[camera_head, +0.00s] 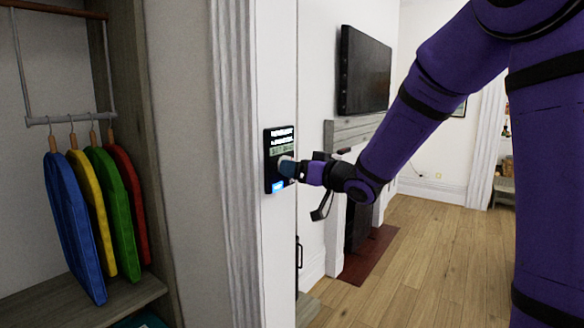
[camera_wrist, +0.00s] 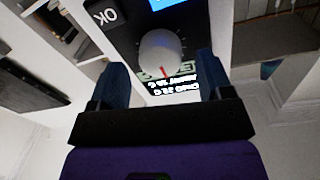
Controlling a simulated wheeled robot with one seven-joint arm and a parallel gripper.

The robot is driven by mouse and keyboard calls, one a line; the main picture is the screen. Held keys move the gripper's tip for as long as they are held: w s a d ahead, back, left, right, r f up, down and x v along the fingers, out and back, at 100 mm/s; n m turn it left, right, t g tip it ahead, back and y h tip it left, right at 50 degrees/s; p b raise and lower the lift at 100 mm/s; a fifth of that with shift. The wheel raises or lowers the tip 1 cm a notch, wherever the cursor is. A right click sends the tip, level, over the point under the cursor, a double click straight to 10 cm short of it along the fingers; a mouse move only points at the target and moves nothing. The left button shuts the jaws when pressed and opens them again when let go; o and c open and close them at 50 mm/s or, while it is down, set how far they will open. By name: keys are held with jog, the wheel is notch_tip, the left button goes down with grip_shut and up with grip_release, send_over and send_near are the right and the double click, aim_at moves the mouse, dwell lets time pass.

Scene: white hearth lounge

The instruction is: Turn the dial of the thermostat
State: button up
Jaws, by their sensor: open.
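The thermostat (camera_head: 277,143) is a black panel on the narrow white wall, with lit text at its top and a blue patch at its bottom. In the wrist view its dial (camera_wrist: 160,52) is a round whitish knob with a red mark, and an "OK" button (camera_wrist: 104,15) sits beside it. My gripper (camera_head: 290,169) is at the panel's front in the head view and covers part of the dial. In the wrist view my gripper (camera_wrist: 160,80) is open, with one blue finger on each side of the dial. I cannot tell whether the fingers touch it.
A wardrobe with several coloured round cushion-like items (camera_head: 125,200) on hangers stands at the left. A dark television (camera_head: 364,72) hangs beyond the wall, above a grey mantel (camera_head: 350,130). The wooden floor (camera_head: 430,250) at the right is largely clear.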

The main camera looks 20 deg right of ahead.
jog(key=shift+x, duration=1)
jog(key=c, duration=0.9)
jog(key=shift+c, duration=0.2)
